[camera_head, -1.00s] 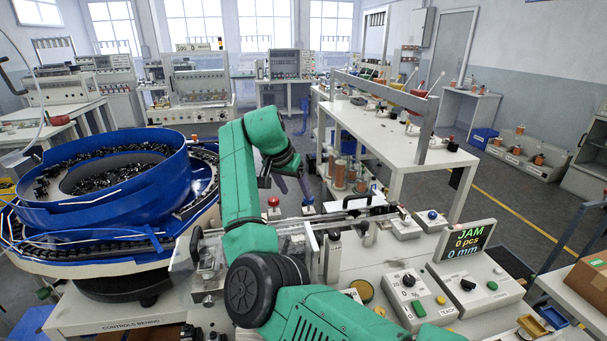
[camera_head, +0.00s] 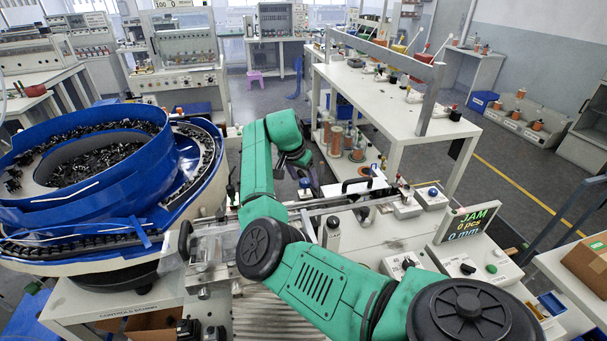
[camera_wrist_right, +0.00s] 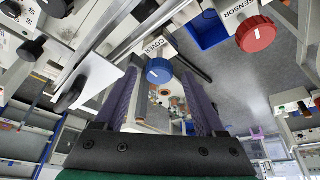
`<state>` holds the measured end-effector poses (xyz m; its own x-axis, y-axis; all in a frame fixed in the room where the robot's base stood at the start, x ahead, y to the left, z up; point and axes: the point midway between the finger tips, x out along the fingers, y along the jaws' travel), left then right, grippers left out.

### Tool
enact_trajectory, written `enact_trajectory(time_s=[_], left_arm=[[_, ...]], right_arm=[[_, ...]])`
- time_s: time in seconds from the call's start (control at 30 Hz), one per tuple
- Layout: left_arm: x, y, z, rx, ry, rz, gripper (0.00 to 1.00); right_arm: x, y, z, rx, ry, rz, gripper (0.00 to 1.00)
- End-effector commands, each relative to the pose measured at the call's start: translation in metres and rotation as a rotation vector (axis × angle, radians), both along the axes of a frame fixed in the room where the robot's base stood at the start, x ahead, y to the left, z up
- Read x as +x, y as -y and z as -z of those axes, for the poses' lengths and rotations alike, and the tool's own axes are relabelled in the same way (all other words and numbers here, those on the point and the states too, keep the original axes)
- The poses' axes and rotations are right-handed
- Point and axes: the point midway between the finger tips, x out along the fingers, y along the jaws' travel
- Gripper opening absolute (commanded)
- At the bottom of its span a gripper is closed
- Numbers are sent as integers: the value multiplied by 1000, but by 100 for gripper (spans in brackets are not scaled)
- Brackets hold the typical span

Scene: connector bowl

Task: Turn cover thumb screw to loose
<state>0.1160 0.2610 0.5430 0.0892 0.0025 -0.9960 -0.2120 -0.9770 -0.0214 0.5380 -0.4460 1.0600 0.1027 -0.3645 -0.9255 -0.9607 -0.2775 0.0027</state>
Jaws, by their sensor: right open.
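The cover thumb screw is a blue ribbed knob (camera_wrist_right: 159,71) with a white pointer line, beside a label reading COVER. In the right wrist view it shows between the tips of my right gripper (camera_wrist_right: 160,80), whose two purple fingers are spread apart on either side. I cannot tell whether either finger touches it. In the head view a small blue knob (camera_head: 305,183) shows by my right gripper (camera_head: 302,174), beyond the green arm. My left gripper is not in view.
A red knob (camera_wrist_right: 256,34) labelled SENSOR is near the blue one. The blue feeder bowl (camera_head: 40,210) full of small black parts stands at left. The display (camera_head: 467,222) reads JAM. A rail (camera_head: 345,201) runs beside my right arm.

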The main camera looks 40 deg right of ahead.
Motion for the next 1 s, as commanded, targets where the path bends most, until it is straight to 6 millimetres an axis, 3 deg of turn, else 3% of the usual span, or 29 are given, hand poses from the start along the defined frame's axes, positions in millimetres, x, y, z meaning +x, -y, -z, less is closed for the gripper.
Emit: enact_trajectory(time_s=[0.3,0.37,0.5,0.77,1.0], left_arm=[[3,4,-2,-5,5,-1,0],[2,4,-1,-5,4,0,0],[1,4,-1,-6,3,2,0],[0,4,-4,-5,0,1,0],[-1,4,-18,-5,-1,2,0]], right_arm=[[1,3,8,-1,2,1,72],[1,3,8,-1,2,1,53],[1,3,7,-1,1,0,0],[1,3,6,-1,1,-12,0],[0,3,4,-2,1,-92,0]])
